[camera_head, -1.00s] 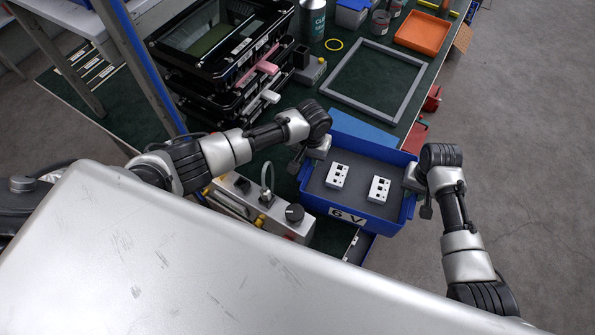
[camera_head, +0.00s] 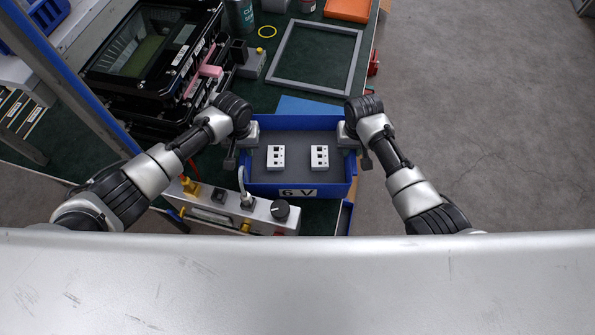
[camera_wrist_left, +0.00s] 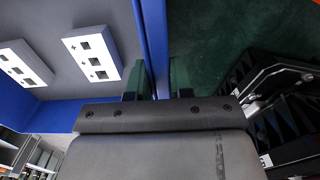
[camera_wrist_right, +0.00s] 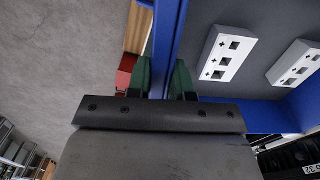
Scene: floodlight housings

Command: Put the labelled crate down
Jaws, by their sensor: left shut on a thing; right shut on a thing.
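The labelled crate (camera_head: 298,191) is a blue open box with a grey floor and a white "6 V" label on its near wall. Two white blocks with dark square sockets, a left one (camera_head: 276,158) and a right one (camera_head: 320,158), lie inside it. My left gripper (camera_head: 242,140) is shut on the crate's left wall, which also shows between its fingers in the left wrist view (camera_wrist_left: 153,45). My right gripper (camera_head: 351,138) is shut on the right wall, seen in the right wrist view (camera_wrist_right: 165,45). The crate looks level; its underside is hidden, so I cannot tell whether it touches the bench.
A control box with a black knob (camera_head: 280,209) stands close at the crate's near left. A blue flat piece (camera_head: 305,106) lies just beyond the crate. A grey square frame (camera_head: 270,75) lies farther back. Black stacked housings (camera_head: 150,60) fill the left. Open floor lies to the right.

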